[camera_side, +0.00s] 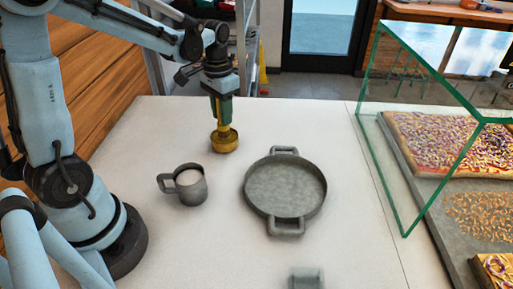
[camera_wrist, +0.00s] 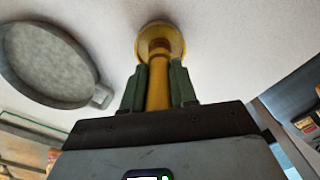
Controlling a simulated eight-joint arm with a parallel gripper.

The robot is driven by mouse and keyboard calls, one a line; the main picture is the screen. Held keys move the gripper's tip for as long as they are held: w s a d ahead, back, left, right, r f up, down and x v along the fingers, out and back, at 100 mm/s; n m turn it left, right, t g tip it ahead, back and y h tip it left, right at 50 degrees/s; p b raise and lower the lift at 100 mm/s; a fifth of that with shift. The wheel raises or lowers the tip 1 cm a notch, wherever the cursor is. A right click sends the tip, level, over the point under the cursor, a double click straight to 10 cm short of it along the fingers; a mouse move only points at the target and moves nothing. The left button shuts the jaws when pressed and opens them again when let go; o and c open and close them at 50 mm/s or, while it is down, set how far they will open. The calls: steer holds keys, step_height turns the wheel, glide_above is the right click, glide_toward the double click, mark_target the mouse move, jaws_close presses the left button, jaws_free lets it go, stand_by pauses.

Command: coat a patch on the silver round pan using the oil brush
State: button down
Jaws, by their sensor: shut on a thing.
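The silver round pan (camera_side: 285,187) lies flat on the counter, with one handle at the back and one at the front. It also shows at the upper left of the wrist view (camera_wrist: 45,65). The oil brush (camera_side: 225,139) is yellow with a wide round end facing down; it also shows in the wrist view (camera_wrist: 160,45). My gripper (camera_side: 221,97) is shut on the brush's shaft, with green fingers on both sides in the wrist view (camera_wrist: 158,88). The brush is behind and left of the pan, apart from it. Whether its end touches the counter I cannot tell.
A grey cup (camera_side: 191,186) with pale contents stands left of the pan. A small grey object (camera_side: 305,278) is cut off at the front edge. A green-edged glass case (camera_side: 415,130) with pizzas stands at right. The white counter (camera_side: 350,240) is clear around the pan.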

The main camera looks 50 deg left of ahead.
stand_by(0.3)
steer(key=shift+r, duration=3.5)
steer(key=shift+d, duration=0.1)
